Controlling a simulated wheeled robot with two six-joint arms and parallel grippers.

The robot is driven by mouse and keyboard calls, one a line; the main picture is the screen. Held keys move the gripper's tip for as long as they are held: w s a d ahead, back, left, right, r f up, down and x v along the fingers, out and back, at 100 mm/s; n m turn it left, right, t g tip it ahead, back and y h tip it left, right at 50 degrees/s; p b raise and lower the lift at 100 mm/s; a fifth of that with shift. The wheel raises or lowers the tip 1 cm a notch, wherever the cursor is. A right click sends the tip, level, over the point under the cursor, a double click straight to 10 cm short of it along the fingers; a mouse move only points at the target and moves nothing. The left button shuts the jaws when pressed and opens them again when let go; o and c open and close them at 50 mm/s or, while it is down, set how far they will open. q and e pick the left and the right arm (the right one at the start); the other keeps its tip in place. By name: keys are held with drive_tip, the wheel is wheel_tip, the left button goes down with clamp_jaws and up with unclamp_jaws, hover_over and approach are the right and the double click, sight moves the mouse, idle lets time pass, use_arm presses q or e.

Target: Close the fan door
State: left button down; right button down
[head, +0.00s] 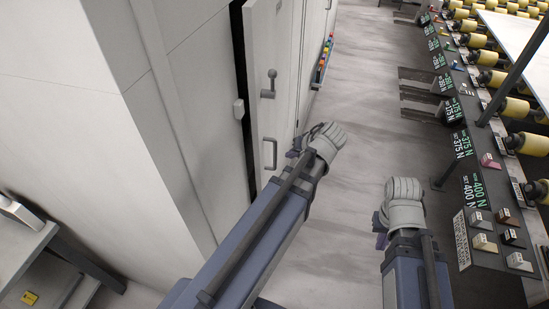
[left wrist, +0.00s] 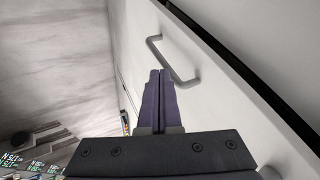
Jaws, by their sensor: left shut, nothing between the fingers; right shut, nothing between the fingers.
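The fan door (head: 283,112) is a pale panel in the cabinet wall in the head view. It stands a little ajar, with a dark gap along its left edge. It carries a grey bar handle (head: 274,155) and a lever latch above it. In the left wrist view the door (left wrist: 228,82) and its bar handle (left wrist: 172,62) are close. My left gripper (head: 294,153) is beside the handle; its purple fingers (left wrist: 155,88) are shut and empty, in front of the door face. Whether they touch it I cannot tell. My right gripper (head: 381,240) is shut, over the floor, away from the door.
The cabinet wall (head: 150,130) fills the left. A bench of labelled weights and yellow rollers (head: 520,145) lines the right. A grey floor aisle (head: 350,105) runs between them and is clear. A grey table (head: 30,240) stands at the lower left.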

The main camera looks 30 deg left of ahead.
use_arm(q)
drive_tip(key=b, duration=0.8)
approach(263, 160)
wheel_tip(263, 160, down, 4)
drive_tip(key=w+d, duration=0.1)
drive_tip(key=w, duration=0.1)
drive_tip(key=shift+s+a+r, duration=0.1)
drive_tip(key=shift+s+a, duration=0.2)
drive_tip(key=shift+a, duration=0.55)
drive_tip(key=shift+s+a+r, duration=0.1)
drive_tip(key=shift+s+a, duration=0.2)
drive_tip(key=shift+a, duration=0.6)
